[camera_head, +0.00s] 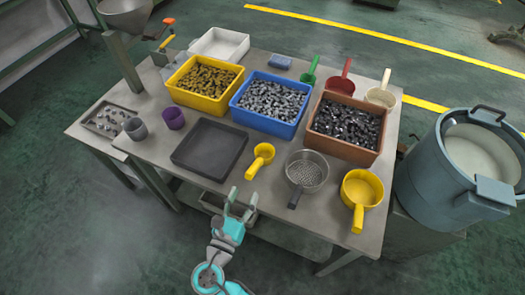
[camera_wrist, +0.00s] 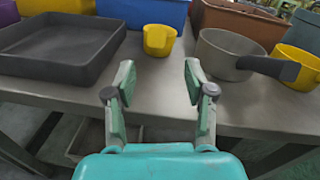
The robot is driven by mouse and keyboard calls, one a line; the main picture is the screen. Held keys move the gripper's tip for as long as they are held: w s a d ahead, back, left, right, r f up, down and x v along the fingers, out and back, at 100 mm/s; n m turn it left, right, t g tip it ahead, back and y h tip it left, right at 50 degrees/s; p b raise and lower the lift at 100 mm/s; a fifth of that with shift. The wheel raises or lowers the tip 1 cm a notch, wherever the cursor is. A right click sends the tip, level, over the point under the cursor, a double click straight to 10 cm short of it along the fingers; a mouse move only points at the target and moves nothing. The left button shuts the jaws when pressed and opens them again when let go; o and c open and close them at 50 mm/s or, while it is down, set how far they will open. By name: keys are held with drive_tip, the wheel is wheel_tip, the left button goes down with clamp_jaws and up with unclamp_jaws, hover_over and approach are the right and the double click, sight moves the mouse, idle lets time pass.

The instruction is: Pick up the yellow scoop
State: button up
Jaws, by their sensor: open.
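A small yellow scoop (camera_head: 264,151) lies on the table near its front edge, its handle pointing toward my gripper. In the wrist view this scoop (camera_wrist: 159,40) shows beyond the gap between my fingers. A larger yellow scoop (camera_head: 362,187) sits at the front right of the table with its handle toward the front edge; it shows at the right edge of the wrist view (camera_wrist: 298,66). My gripper (camera_head: 243,194) is open and empty, in front of the table's front edge and apart from both scoops. The wrist view shows its two fingers spread (camera_wrist: 158,74).
A black tray (camera_head: 186,171) lies left of the small scoop, and a grey strainer (camera_head: 307,170) lies right of it. Yellow (camera_head: 176,95), blue (camera_head: 237,112) and brown (camera_head: 345,150) bins of metal parts stand behind. A large blue-grey drum (camera_head: 425,180) stands right of the table.

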sight(256, 167)
drive_tip(key=x, duration=0.6)
drive_tip(key=shift+w+a, duration=0.1)
drive_tip(key=x, duration=0.5)
drive_tip(key=shift+f, duration=0.2)
clamp_jaws()
